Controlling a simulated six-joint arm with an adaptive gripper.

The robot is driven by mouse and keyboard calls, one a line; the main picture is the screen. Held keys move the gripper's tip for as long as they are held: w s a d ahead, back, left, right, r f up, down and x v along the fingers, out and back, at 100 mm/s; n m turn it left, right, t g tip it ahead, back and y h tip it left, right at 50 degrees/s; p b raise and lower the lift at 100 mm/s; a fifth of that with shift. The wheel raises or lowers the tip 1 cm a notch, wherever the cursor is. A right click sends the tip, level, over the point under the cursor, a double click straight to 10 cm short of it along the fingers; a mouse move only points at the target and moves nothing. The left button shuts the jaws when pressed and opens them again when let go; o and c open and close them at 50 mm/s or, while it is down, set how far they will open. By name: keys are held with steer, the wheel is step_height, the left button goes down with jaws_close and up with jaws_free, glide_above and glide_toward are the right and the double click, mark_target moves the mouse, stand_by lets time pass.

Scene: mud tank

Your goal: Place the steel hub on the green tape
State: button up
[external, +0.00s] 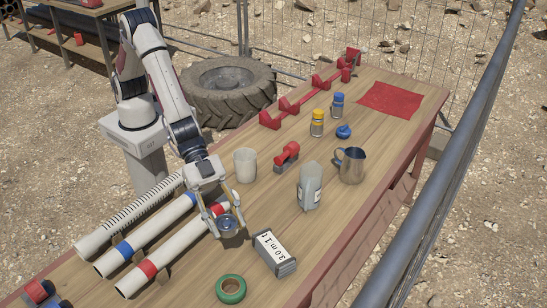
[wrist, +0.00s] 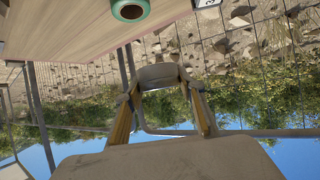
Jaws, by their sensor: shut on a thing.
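The steel hub (external: 228,224) is a small grey round piece held between the fingertips of my gripper (external: 227,212), which is shut on it. In the wrist view the hub (wrist: 158,74) shows as a curved grey shape between the yellow-faced fingers of my gripper (wrist: 160,90). The hub is near the striped pipes, apparently above the table; the exact height is unclear. The green tape (external: 231,301) is a ring lying flat on the table near its front, below the hub in the external picture. The tape (wrist: 130,20) also shows at the top of the wrist view, apart from the hub.
A grey box with markings (external: 273,254) stands right of the tape. Pipes with blue and red bands (external: 180,248) lie to the left.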

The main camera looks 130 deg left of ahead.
steer(key=shift+w+d+f+m+g+h, duration=0.25)
steer(key=shift+w+d+m+h, duration=0.3)
steer(key=shift+w+d, duration=0.3)
steer(key=shift+w+d+f+m+g+h, duration=0.15)
steer(key=shift+w+d+m+g+h, duration=0.1)
steer(key=shift+w+d+m+h, duration=0.5)
steer(key=shift+m+g+h, duration=0.4)
steer(key=shift+m+g, duration=0.1)
steer(key=shift+m, duration=0.1)
steer(key=shift+w+d+f, duration=0.45)
steer(key=shift+d+f, duration=0.15)
steer(key=shift+d, duration=0.1)
steer(key=shift+w+d+f, duration=0.45)
steer(key=shift+d+f, duration=0.1)
steer(key=shift+d, duration=0.15)
glide_above(231, 286)
steer(key=shift+f, duration=3.15)
steer(key=shift+f, duration=1.85)
steer(key=shift+f, duration=0.15)
steer(key=o, duration=1.4)
steer(key=shift+s, duration=0.1)
